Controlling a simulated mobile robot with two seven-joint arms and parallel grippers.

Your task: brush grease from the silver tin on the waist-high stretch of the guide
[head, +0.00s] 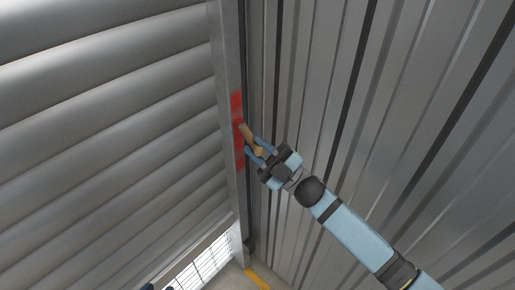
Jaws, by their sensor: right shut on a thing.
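The guide (229,75) is a grey upright metal channel beside the slatted roller door. A red stretch (237,105) marks part of it, reaching from above to below the brush. My right gripper (256,150) is shut on a brush with a tan wooden handle (249,138). The brush's far end is at the red stretch, and I cannot tell whether it touches. The bristles are not clearly visible. The silver tin is not in view.
The roller door (110,120) with wide grey slats fills the left. A corrugated metal wall (400,100) fills the right, behind my right arm. At the bottom are a bright gridded opening (200,265) and a floor with a yellow strip (256,279).

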